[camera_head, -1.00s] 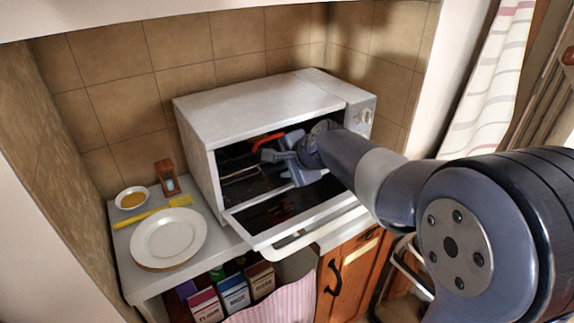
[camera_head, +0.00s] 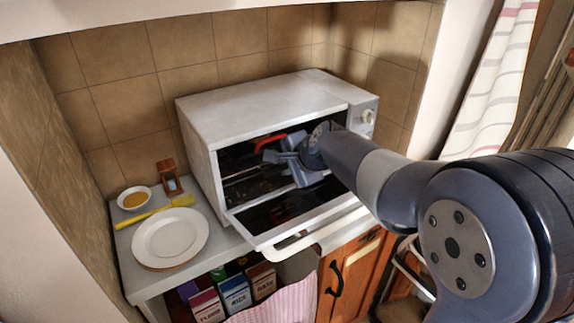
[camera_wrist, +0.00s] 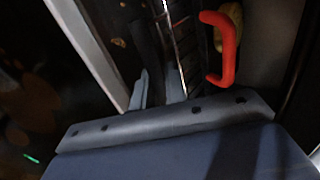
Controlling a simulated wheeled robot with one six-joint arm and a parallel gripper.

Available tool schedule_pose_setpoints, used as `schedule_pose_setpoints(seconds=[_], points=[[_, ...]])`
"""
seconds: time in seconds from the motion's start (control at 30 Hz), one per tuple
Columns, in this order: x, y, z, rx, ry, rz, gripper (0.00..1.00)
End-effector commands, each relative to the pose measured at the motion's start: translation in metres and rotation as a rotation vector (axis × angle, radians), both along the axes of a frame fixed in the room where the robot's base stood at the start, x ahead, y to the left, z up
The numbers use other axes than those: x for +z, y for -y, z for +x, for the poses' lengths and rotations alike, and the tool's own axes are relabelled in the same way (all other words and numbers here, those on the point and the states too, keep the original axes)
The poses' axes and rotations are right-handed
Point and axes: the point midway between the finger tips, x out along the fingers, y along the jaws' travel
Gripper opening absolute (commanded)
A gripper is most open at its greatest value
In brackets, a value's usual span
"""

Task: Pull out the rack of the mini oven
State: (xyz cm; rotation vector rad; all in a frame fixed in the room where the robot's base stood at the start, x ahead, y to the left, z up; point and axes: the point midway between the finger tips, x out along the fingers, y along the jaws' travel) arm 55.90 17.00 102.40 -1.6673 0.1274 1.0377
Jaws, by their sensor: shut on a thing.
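The white mini oven (camera_head: 270,108) stands on the counter with its door (camera_head: 290,212) folded down open. Its wire rack (camera_head: 240,173) is inside the dark cavity, and its bars also show in the wrist view (camera_wrist: 180,42). My gripper (camera_head: 277,157) reaches into the oven from the right, over the open door. In the wrist view its fingers (camera_wrist: 158,92) are closed at the near end of the rack bars. The exact contact is dark and partly hidden. A red handle-shaped piece (camera_head: 269,141) lies beside the fingers, apart from them in the wrist view (camera_wrist: 225,48).
Left of the oven are a white plate (camera_head: 170,238), a yellow spatula (camera_head: 160,209), a small bowl (camera_head: 134,199) and a sand timer (camera_head: 169,177). The door's handle bar (camera_head: 300,241) juts past the counter edge. Boxes (camera_head: 235,294) stand below.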

Motion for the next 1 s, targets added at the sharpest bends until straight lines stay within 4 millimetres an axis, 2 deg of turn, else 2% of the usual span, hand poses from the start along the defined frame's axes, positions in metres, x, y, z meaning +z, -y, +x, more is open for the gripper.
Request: schedule_pose_setpoints(seconds=[0.03,0.37,1.0], points=[[-0.007,0.000,-0.002,0.002,-0.014,-0.004,0.00],[-0.008,0.003,-0.005,0.001,-0.014,-0.004,0.00],[-0.007,0.025,-0.038,0.001,-0.014,-0.003,0.00]])
